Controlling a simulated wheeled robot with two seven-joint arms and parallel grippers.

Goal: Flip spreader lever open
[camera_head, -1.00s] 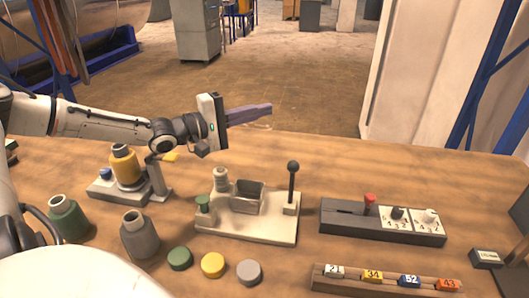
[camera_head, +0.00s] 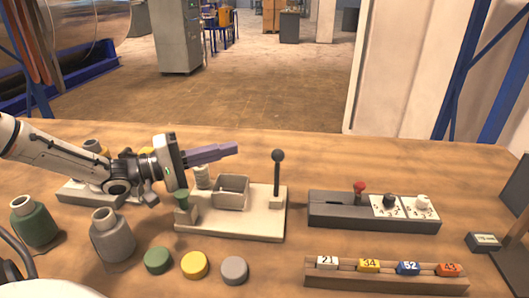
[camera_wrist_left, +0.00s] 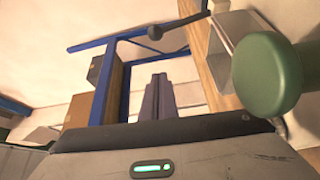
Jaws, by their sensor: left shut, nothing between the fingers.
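The lever (camera_head: 277,178) is a dark upright rod with a black ball knob, at the right end of a pale base plate (camera_head: 255,229). In the left wrist view its knob (camera_wrist_left: 155,32) shows ahead, above the fingers. My left gripper (camera_head: 234,149) is shut and empty, its purple fingers pointing right. In the head view the fingertips are left of the knob at about its height, with a visible gap. The shut fingers also show in the left wrist view (camera_wrist_left: 157,97). My right gripper is not in view.
The base plate also bears a green knob (camera_head: 181,196), a pale cylinder (camera_head: 202,176) and an open box (camera_head: 232,192). Green and grey bottles stand left. A dark switch panel (camera_head: 340,211) is right. Coloured discs and a numbered block rack (camera_head: 340,278) lie in front.

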